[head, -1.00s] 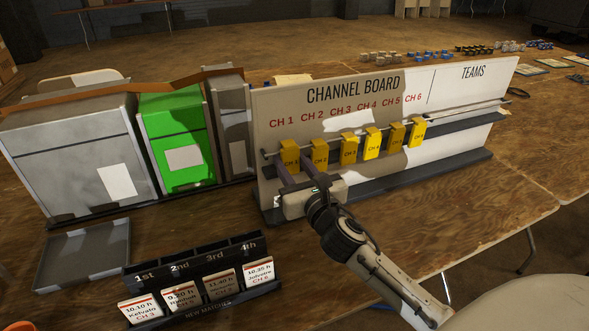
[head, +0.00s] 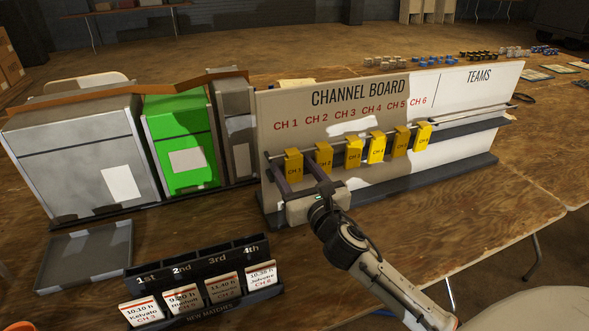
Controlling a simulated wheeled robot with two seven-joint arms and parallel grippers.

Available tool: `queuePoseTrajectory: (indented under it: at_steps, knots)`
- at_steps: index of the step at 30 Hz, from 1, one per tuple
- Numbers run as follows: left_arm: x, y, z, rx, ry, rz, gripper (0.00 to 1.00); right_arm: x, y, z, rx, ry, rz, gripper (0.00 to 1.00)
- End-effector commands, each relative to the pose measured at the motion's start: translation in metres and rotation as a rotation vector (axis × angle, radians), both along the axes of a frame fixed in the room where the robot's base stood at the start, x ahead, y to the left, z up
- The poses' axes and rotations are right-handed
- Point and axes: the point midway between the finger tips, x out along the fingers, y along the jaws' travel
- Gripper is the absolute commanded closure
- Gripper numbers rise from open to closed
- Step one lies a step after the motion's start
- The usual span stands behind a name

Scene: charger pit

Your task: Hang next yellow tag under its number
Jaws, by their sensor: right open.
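The channel board (head: 345,115) stands upright on the table with red numbers CH 1 to CH 6 along its left part. Several yellow tags hang in a row on the rail below the numbers, from the leftmost tag (head: 293,164) to the rightmost tag (head: 423,136). My right gripper (head: 303,178) is in front of the board, its two dark fingers spread and pointing at the rail. One finger is by the leftmost tag and the other by the second tag (head: 323,157). I cannot tell whether the fingers touch a tag. My left gripper is not in view.
A card rack (head: 205,275) marked 1st to 4th holds white cards at the front. An empty grey tray (head: 85,255) lies to its left. Grey and green bins (head: 180,145) stand left of the board. Small parts lie at the back right.

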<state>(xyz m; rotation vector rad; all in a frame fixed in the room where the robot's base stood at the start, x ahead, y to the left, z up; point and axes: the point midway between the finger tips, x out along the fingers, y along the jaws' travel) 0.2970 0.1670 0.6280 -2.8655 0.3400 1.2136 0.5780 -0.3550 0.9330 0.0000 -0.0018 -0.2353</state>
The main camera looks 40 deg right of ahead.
Motion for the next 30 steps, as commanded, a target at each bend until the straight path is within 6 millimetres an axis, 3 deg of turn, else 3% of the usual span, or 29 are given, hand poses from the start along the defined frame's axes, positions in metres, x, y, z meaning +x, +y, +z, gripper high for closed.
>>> queuePoseTrajectory:
  at_steps: [8, 15, 21, 30]
  knots:
    - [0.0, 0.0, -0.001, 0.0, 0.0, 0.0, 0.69, -0.015, 0.004, -0.002, 0.0, 0.003, 0.0, 0.45]
    - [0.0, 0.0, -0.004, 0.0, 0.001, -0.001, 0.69, -0.062, 0.015, -0.003, 0.0, 0.004, 0.001, 0.45]
    - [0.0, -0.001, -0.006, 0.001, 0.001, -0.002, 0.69, -0.091, 0.022, -0.002, 0.0, 0.001, 0.0, 0.45]
    - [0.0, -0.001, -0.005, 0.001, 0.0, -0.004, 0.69, -0.101, 0.024, 0.0, 0.0, 0.0, -0.001, 0.45]
